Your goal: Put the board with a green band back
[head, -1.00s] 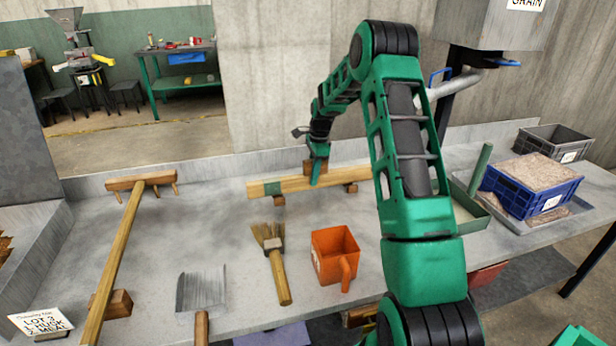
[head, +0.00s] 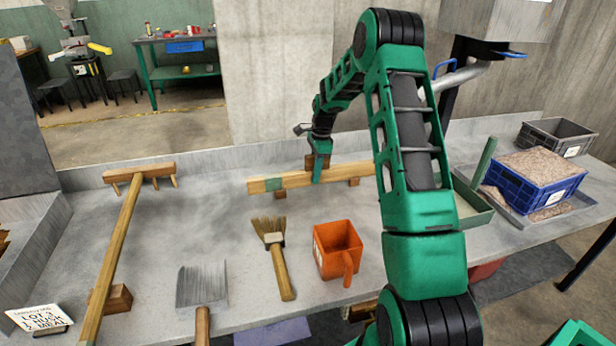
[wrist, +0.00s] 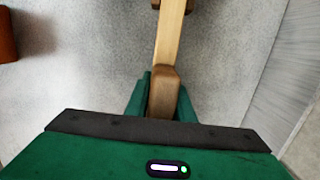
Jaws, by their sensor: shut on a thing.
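The board with a green band (head: 257,186) is a long pale wooden plank near the back of the bench, lying roughly level. Its green band (head: 273,184) is near the left end; my arm hides its right end. Small wooden blocks (head: 354,181) show beneath it; I cannot tell whether it rests on them. My gripper (head: 317,174) is shut on the board's raised wooden grip, right of the band. In the wrist view the grip (wrist: 163,88) sits between my green fingers, with the plank running away beyond it.
A wooden rake (head: 128,215) lies at left. A brush (head: 275,255), a scoop (head: 202,287) and an orange jug (head: 337,250) stand or lie in front of the board. A blue grain crate (head: 530,190) and a green-edged tray (head: 474,215) are at right. Bench between rake and board is clear.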

